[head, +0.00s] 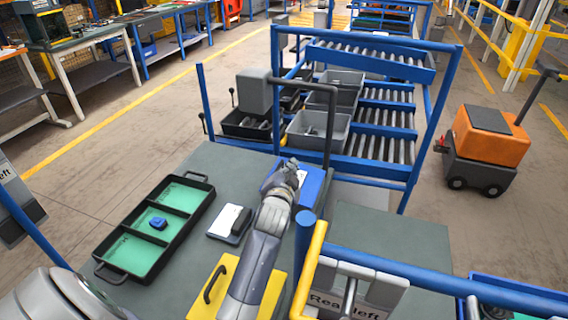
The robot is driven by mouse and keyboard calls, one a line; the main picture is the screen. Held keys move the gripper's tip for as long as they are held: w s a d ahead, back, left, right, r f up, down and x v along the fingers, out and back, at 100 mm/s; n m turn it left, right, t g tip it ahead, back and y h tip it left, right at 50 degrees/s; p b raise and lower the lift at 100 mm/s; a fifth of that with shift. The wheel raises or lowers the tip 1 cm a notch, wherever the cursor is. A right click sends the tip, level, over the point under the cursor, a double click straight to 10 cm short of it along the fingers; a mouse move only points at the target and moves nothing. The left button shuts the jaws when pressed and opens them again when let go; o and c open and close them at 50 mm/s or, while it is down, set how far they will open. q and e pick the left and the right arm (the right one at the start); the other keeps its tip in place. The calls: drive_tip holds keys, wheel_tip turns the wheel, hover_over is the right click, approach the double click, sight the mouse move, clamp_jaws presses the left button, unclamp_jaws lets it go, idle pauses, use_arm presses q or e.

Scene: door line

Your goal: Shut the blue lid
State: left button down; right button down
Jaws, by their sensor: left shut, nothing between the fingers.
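A blue box or lid (313,187) is at the far right part of the grey table, with a small white patch near its upper side. My right gripper is not in view.
A black tray (189,219) with green compartments holds a small blue object (158,223). A grey-and-white block (229,223) lies beside it. A yellow panel with a black handle (214,284) is near my arm. A blue roller rack (372,144) stands beyond the table.

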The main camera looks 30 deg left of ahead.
sight(283, 162)
use_arm(q)
drive_tip(key=w+a+f, duration=0.1)
drive_tip(key=w+a+f+p, duration=0.1)
drive_tip(key=w, duration=0.1)
drive_tip(key=w+a+f+p, duration=0.1)
drive_tip(key=w+a, duration=0.1)
drive_tip(key=shift+s+a+f, duration=0.25)
drive_tip(key=shift+a+f, duration=0.15)
drive_tip(key=shift+f, duration=0.05)
drive_tip(key=shift+s+a+f+b, duration=0.1)
drive_tip(key=shift+a+f+b, duration=0.2)
drive_tip(key=shift+f, duration=0.25)
drive_tip(key=shift+s+a+f+b, duration=0.1)
drive_tip(key=shift+a+f+b, duration=0.2)
drive_tip(key=shift+f, duration=0.2)
drive_tip(key=shift+w+r, duration=0.1)
drive_tip(key=shift+r, duration=0.05)
